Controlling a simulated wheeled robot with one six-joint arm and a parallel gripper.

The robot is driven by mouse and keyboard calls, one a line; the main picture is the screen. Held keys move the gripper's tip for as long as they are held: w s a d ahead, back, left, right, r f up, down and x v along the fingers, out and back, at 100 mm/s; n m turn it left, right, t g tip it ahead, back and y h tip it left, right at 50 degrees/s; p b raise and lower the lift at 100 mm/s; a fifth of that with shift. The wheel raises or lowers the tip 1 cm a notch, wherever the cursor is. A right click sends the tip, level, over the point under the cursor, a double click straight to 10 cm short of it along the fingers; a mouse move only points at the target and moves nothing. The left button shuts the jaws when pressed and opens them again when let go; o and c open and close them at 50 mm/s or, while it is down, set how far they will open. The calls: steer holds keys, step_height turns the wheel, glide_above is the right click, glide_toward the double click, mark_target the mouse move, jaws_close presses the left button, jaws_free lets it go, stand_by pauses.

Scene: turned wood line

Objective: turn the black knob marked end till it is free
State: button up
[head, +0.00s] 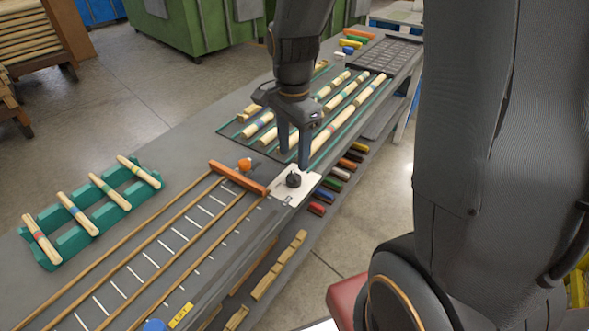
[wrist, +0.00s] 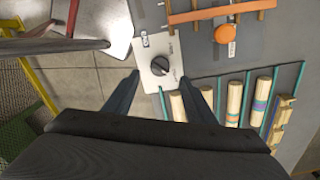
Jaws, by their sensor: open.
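The black knob (head: 293,180) sits on a pale plate (head: 281,193) at the edge of the bench, by the end of the orange-brown bar. In the wrist view the knob (wrist: 160,67) shows whole on the plate, with small markings around it that are too small to read surely. My gripper (head: 294,162) is open and points down just above and behind the knob. In the wrist view its two fingers (wrist: 163,92) stand apart, with the knob beyond their tips. It does not touch the knob.
An orange knob (head: 245,165) stands beside the orange-brown bar (head: 238,178). Turned wood pieces lie on a green-edged rack (head: 332,117) behind my gripper. More sticks rest on a teal rack (head: 82,228) at left. Coloured blocks (head: 333,184) line the bench's lower side.

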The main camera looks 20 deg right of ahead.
mark_target(294, 175)
steer(key=shift+f+p, duration=0.45)
steer(key=shift+f, duration=3.3)
steer(key=c, duration=1)
steer(key=shift+c, duration=0.2)
